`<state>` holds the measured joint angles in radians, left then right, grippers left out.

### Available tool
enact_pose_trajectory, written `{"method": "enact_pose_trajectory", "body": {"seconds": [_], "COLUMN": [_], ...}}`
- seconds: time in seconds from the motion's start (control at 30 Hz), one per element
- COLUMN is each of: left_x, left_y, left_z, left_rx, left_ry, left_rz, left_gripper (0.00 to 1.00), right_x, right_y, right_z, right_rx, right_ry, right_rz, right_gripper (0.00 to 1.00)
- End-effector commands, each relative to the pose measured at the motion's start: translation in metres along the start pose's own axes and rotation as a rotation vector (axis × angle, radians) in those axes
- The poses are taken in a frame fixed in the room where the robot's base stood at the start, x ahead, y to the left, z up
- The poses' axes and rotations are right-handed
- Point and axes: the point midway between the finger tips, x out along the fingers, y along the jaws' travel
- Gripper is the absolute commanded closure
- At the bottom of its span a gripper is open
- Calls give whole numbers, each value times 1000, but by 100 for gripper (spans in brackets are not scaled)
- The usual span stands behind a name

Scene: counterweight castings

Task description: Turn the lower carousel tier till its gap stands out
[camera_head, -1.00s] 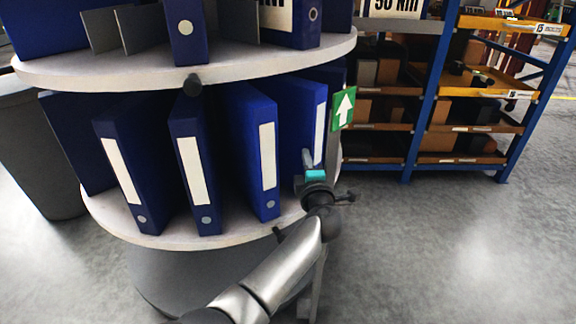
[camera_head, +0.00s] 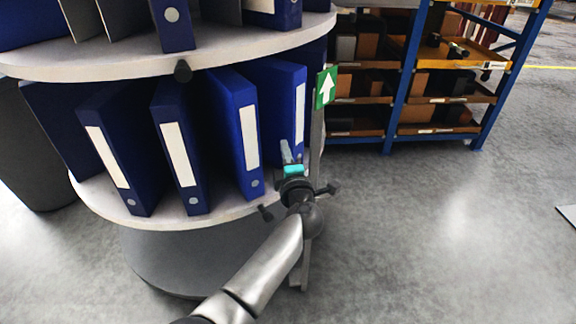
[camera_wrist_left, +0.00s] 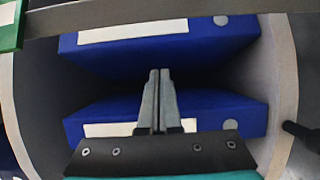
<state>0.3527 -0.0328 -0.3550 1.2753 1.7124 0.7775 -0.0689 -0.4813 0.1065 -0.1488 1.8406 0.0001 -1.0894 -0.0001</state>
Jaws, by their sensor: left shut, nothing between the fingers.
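The lower carousel tier (camera_head: 160,223) is a pale round shelf with blue binders (camera_head: 178,150) standing on it, their white labels outward. My left gripper (camera_head: 287,148) is at the tier's right side, in front of the rightmost clear binder (camera_head: 284,105). In the left wrist view its fingers (camera_wrist_left: 158,78) are shut and empty, pointing into the dark space between two blue binders (camera_wrist_left: 165,38). I cannot tell if they touch a binder. A dark peg (camera_wrist_left: 300,133) shows beside the pale rim (camera_wrist_left: 286,75). My right gripper is not in view.
A green sign with a white up arrow (camera_head: 326,88) is on a grey post (camera_head: 317,135) right of the tier. The upper tier (camera_head: 120,66) overhangs, with a black knob (camera_head: 182,72) on its rim.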

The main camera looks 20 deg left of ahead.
Motion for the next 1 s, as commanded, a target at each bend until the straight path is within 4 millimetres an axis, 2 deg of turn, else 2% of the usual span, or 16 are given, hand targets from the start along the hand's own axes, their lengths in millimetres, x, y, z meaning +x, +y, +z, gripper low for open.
{"method": "enact_pose_trajectory", "body": {"seconds": [0.3,0.5,0.87,1.0], "left_x": [-45,-64,-73,-78], "left_y": [1,0,-2,-21], "left_z": [0,0,-1,-1], "left_rx": [-1,0,14,151], "left_ry": [0,0,-4,-62], "left_rz": [-2,-1,2,13], "left_gripper": [100,100,100,100], "right_x": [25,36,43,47], "right_y": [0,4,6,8], "right_z": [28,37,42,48], "right_rx": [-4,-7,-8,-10], "right_ry": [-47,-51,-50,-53], "right_rz": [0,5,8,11], "right_gripper": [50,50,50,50]}}
